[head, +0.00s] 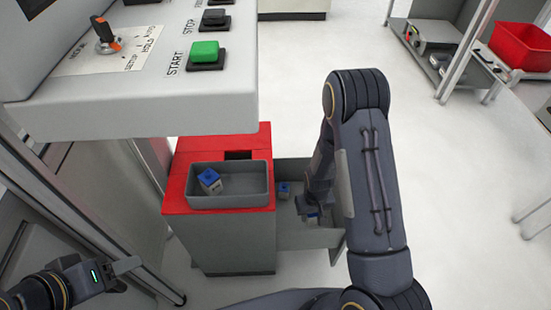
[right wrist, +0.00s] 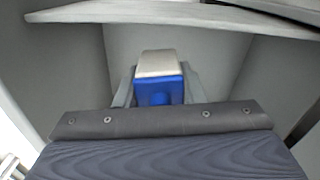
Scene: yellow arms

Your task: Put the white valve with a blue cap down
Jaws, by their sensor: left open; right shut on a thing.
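My right gripper (head: 311,208) reaches down into the open grey drawer (head: 310,240) on the right side of the red-topped cabinet. It is shut on a white valve with a blue cap (right wrist: 158,82), seen in the right wrist view between the fingers with the blue cap towards the camera. The head view mostly hides this valve behind the gripper. Another blue and white valve (head: 284,190) lies in the drawer, left of the gripper. A third valve (head: 209,180) sits tilted in the grey tray (head: 240,203) on the cabinet. My left gripper (head: 128,276) is open and empty at lower left.
The red cabinet top (head: 180,190) carries the tray. A control panel (head: 150,105) with a green START button overhangs at upper left. Drawer walls surround my right gripper closely. A red bin (head: 522,45) stands on a far rack.

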